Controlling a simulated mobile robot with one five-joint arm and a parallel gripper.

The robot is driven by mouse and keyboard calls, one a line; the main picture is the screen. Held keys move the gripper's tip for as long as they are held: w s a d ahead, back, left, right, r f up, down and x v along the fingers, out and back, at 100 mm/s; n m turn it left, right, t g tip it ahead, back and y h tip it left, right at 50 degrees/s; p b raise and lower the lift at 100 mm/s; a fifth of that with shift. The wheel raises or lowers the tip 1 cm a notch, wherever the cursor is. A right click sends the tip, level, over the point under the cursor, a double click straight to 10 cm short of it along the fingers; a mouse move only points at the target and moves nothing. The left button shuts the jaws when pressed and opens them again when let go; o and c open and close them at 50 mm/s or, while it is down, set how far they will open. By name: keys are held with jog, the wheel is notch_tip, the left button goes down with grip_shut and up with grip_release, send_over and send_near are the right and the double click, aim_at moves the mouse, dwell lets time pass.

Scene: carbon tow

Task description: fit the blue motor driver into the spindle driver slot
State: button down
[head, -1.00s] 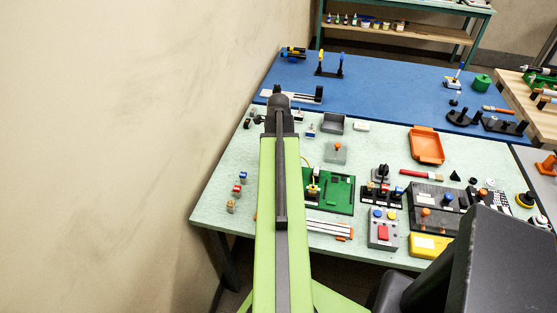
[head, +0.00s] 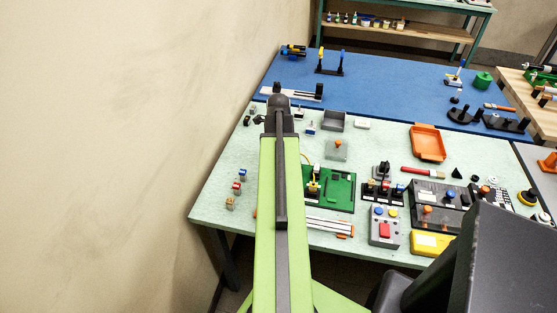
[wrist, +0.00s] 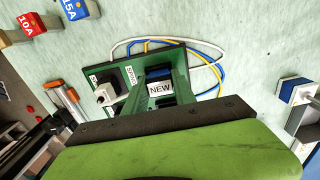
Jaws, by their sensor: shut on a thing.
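In the wrist view, my gripper (wrist: 164,98) is shut on the blue motor driver (wrist: 158,74), which carries a white NEW label. The driver is between the green fingers, directly over the green board (wrist: 122,58). I cannot tell whether it sits in the slot or just above it. A white label reading roughly SPIND lies on the board just left of the driver. The fingers hide much of the slot area. In the head view, my arm hides the gripper and the driver; the right part of a green board (head: 343,202) shows beside it.
A black part with a white block (wrist: 106,93) stands left of the driver. White, yellow and blue wires loop behind the board. Red 10A (wrist: 28,25) and blue 15A (wrist: 75,8) blocks stand at upper left. A grey button box (head: 384,228) stands right of the board.

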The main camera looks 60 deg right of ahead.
jog(key=shift+f+b, duration=0.3)
jog(key=shift+f, duration=0.1)
jog(key=c, duration=0.9)
grip_release()
jog(key=shift+c, duration=0.2)
jog(key=shift+r, duration=0.15)
notch_tip(320, 180, up, 17)
jog(key=p, duration=1.7)
jog(key=shift+r, duration=0.1)
jog(key=shift+s, duration=0.2)
